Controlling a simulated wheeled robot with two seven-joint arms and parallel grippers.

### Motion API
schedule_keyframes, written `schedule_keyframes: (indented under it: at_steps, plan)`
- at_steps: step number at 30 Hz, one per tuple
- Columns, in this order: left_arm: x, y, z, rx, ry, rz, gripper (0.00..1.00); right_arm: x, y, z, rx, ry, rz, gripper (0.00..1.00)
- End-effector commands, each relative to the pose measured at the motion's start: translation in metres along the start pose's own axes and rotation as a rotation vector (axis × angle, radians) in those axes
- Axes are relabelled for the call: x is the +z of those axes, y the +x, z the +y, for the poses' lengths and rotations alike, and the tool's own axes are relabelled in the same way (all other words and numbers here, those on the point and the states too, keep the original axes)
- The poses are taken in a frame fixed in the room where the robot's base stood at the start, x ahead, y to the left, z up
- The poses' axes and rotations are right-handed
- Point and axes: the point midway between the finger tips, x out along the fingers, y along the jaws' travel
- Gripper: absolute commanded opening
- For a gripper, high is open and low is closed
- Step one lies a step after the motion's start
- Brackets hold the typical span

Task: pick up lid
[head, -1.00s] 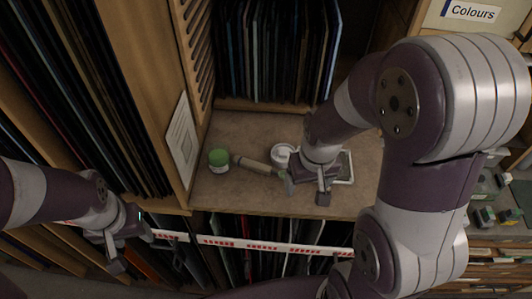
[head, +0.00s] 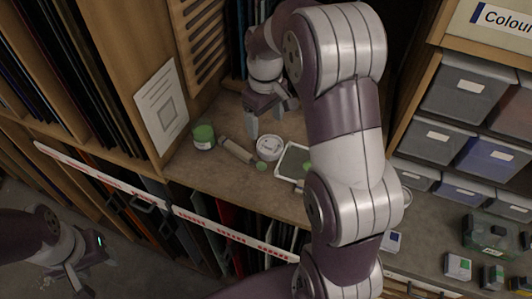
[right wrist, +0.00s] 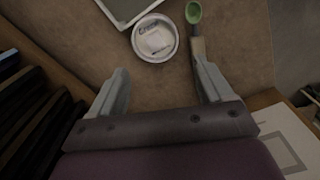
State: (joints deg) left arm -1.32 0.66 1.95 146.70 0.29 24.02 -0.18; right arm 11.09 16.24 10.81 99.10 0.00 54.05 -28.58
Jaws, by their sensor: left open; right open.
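A white round shallow piece (head: 269,148), perhaps the lid, lies on the brown shelf; I cannot tell whether it is a lid or a dish. My right gripper (head: 272,118) is open and empty above the shelf, behind the white piece. In the right wrist view its fingers (right wrist: 160,88) are spread, with the white piece beyond them. My left gripper (head: 72,280) is open and low at the left, away from the shelf.
A handled tool (head: 237,151) with a green scoop-like end (right wrist: 194,12) lies beside the white piece. A pale-framed panel (head: 294,162) lies on its other side. Upright glass sheets, a wooden side wall with a paper (head: 161,109), and drawers (head: 467,92) surround the shelf.

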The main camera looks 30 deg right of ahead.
Motion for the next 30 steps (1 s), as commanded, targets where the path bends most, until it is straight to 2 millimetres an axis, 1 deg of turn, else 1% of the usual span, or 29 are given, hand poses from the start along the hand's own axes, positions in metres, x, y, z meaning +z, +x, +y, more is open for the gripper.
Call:
schedule_keyframes:
  at_steps: [1, 2, 6, 8, 9, 11, 12, 15, 18, 22, 23, 24, 25, 28, 29, 30]
  plan:
    - [0.000, 0.003, 0.000, 0.000, 0.000, 0.000, 0.53, 0.000, 0.010, 0.000, 0.000, 0.001, 0.000, 0.79]
    - [-0.001, -0.006, 0.000, 0.000, 0.000, 0.000, 0.53, 0.000, 0.010, 0.000, -0.001, 0.001, -0.002, 0.79]
    - [-0.002, -0.015, 0.000, 0.000, 0.000, 0.002, 0.53, 0.001, 0.026, 0.000, 0.000, 0.002, -0.001, 0.79]
    - [-0.003, -0.026, 0.000, 0.000, 0.000, 0.002, 0.53, 0.002, 0.033, 0.001, -0.002, 0.002, -0.003, 0.79]
    - [-0.004, -0.034, 0.000, 0.000, 0.000, 0.002, 0.53, 0.003, 0.039, 0.001, -0.002, 0.002, -0.004, 0.79]
    - [-0.006, -0.045, 0.000, 0.000, 0.000, 0.002, 0.53, 0.004, 0.050, 0.001, -0.002, 0.002, -0.004, 0.79]
    - [-0.006, -0.045, 0.000, 0.000, 0.000, 0.003, 0.53, 0.003, 0.061, 0.001, -0.002, 0.001, -0.003, 0.79]
    - [-0.006, -0.048, 0.000, 0.000, 0.000, 0.002, 0.53, 0.002, 0.075, 0.002, 0.000, 0.001, 0.001, 0.79]
    - [-0.006, -0.046, 0.000, 0.000, 0.000, 0.002, 0.53, 0.002, 0.080, 0.002, 0.001, 0.002, 0.003, 0.79]
    - [-0.006, -0.045, 0.000, 0.000, 0.000, 0.001, 0.53, 0.002, 0.080, 0.002, 0.001, 0.002, 0.003, 0.79]
    - [-0.006, -0.045, 0.000, 0.000, 0.000, 0.001, 0.53, 0.002, 0.080, 0.002, 0.002, 0.002, 0.003, 0.70]
    - [-0.006, -0.045, 0.000, 0.000, 0.000, 0.001, 0.53, 0.002, 0.080, 0.002, 0.002, 0.002, 0.003, 0.57]
    - [-0.006, -0.045, 0.000, 0.000, 0.000, 0.001, 0.53, 0.002, 0.080, 0.002, 0.002, 0.002, 0.003, 0.47]
    - [-0.006, -0.045, 0.000, 0.000, 0.000, 0.002, 0.53, 0.002, 0.080, 0.002, 0.002, 0.002, 0.003, 0.45]
    - [-0.006, -0.045, 0.000, 0.000, 0.000, 0.002, 0.53, 0.002, 0.080, 0.002, 0.002, 0.002, 0.003, 0.41]
    - [-0.006, -0.045, 0.000, 0.000, 0.000, 0.002, 0.53, 0.002, 0.080, 0.002, 0.002, 0.002, 0.003, 0.41]
